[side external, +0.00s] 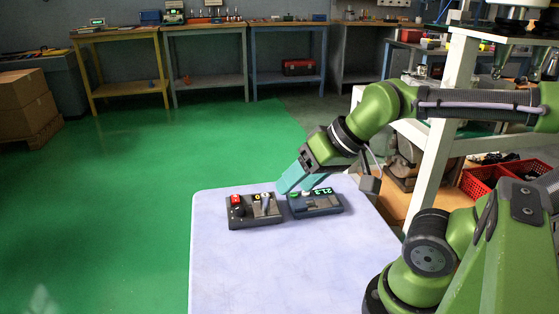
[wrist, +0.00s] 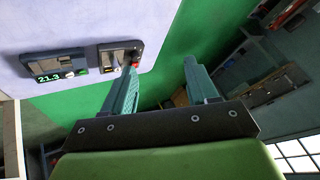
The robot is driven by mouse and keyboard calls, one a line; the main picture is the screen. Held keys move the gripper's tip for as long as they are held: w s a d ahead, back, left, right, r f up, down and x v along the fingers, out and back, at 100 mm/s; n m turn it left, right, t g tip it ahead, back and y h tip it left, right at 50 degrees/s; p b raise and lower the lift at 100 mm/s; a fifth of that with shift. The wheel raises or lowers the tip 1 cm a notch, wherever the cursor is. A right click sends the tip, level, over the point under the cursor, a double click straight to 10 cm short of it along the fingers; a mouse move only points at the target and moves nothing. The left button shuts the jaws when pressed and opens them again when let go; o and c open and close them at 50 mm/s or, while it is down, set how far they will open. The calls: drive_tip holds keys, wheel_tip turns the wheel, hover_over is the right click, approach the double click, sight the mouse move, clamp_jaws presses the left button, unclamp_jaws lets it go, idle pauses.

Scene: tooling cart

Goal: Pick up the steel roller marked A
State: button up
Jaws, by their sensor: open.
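No marking A is readable in either view. A small silvery upright piece (side external: 266,200) on the left dark control box (side external: 240,220) could be the steel roller, but I cannot tell. My gripper (side external: 290,181) has teal fingers and is tilted above the far edge of the pale table, just behind the two boxes. In the wrist view my gripper (wrist: 160,64) is open, with nothing visible between its fingers. The left finger's tip appears near the red-knobbed end of that control box (wrist: 108,57); the height gap is unclear.
A second dark box (side external: 318,209) with a green 21.3 display stands to the right; it also shows in the wrist view (wrist: 45,66). The pale table (side external: 270,270) is clear in front. A white frame post (side external: 440,130) and red crate (side external: 490,185) are at right.

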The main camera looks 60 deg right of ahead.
drive_tip(key=n+g+h, duration=0.2)
drive_tip(key=n+g, duration=0.1)
drive_tip(key=n, duration=0.2)
approach(265, 195)
drive_tip(key=x, duration=0.4)
drive_tip(key=shift+s+a+f, duration=0.1)
drive_tip(key=shift+x, duration=3.05)
clamp_jaws()
